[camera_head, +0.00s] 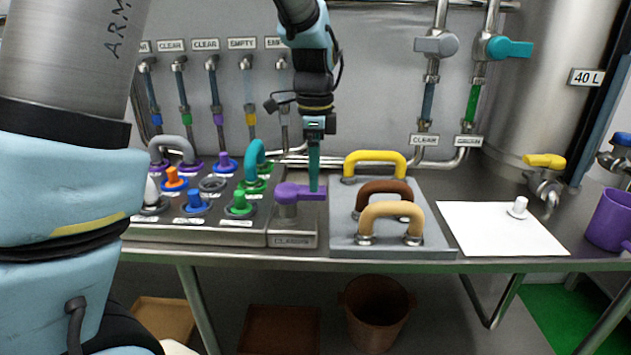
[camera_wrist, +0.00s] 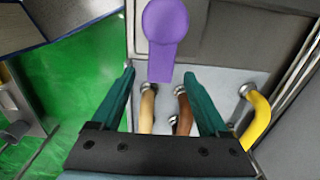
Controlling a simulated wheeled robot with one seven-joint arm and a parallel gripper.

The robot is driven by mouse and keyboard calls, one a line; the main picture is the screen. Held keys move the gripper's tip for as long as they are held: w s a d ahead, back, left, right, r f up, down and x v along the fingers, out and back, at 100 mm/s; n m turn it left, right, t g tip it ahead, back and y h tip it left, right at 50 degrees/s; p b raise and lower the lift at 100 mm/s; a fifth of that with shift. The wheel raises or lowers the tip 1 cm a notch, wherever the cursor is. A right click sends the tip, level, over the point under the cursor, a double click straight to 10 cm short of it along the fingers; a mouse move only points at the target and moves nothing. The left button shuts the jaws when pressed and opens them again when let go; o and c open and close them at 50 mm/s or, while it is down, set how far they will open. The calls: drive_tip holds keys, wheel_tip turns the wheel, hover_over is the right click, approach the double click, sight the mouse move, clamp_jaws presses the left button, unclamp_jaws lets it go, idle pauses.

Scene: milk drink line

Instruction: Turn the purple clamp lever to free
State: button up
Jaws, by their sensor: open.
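The purple clamp lever (camera_head: 299,191) sits on a metal post at the right end of the steel panel, above a "CLAMPS" label. Its handle points right in the head view. In the wrist view the lever (camera_wrist: 166,28) shows its round hub at the top, with the handle pointing down between the fingers. My gripper (camera_head: 314,187) points down at the handle's right end. In the wrist view my gripper (camera_wrist: 161,72) is open, with one teal finger on each side of the handle and gaps visible. Whether either finger touches it cannot be told.
A grey plate (camera_head: 345,240) right of the panel holds yellow (camera_head: 375,157), brown (camera_head: 384,187) and tan (camera_head: 391,210) handles. Coloured plugs and hose bends crowd the panel on the left. A white sheet (camera_head: 480,230) with a small white piece lies farther right.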

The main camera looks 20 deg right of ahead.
sight(300, 193)
drive_tip(key=shift+f, duration=1.55)
drive_tip(key=shift+w, duration=0.1)
clamp_jaws()
